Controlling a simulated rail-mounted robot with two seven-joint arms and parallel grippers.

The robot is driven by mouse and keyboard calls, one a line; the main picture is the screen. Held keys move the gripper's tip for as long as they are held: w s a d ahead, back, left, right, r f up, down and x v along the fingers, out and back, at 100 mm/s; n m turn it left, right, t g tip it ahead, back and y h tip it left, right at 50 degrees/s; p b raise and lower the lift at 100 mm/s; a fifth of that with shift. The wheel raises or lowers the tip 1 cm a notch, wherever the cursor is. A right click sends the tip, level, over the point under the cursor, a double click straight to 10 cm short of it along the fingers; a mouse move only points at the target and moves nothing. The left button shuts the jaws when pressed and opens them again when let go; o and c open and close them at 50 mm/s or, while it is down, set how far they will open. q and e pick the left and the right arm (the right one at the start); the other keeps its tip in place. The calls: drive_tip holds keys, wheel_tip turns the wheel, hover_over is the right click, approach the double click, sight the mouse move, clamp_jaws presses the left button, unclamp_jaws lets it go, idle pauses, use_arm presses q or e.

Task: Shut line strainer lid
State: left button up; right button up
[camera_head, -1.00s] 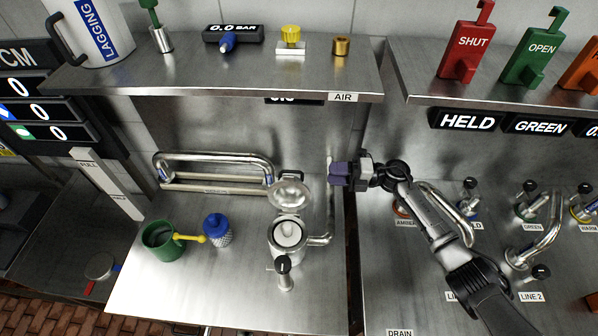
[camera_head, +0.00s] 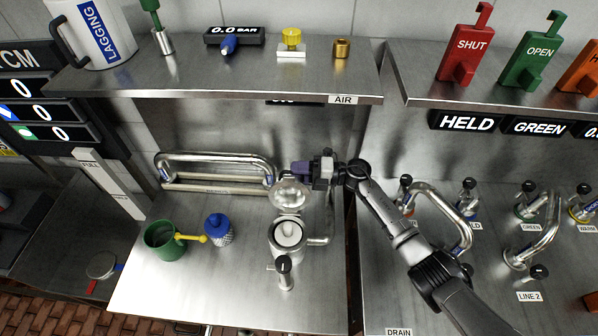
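The line strainer (camera_head: 287,238) is a steel pot on the left bench, with a white round part showing in its open mouth. Its round shiny lid (camera_head: 289,194) stands raised at the back of the pot, so the strainer is open. My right gripper (camera_head: 300,169) has purple fingertips and comes in from the right. It is just above and behind the lid's upper edge; I cannot tell if it touches. The gap between its fingers cannot be made out. My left gripper is not in view.
A green mug (camera_head: 165,241) and a blue-topped mesh cylinder (camera_head: 219,230) stand left of the strainer. A bent steel pipe (camera_head: 215,163) runs behind. The shelf (camera_head: 215,84) overhangs above.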

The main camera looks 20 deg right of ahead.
clamp_jaws()
idle(0.3)
drive_tip(key=shift+r, duration=0.1)
idle(0.5)
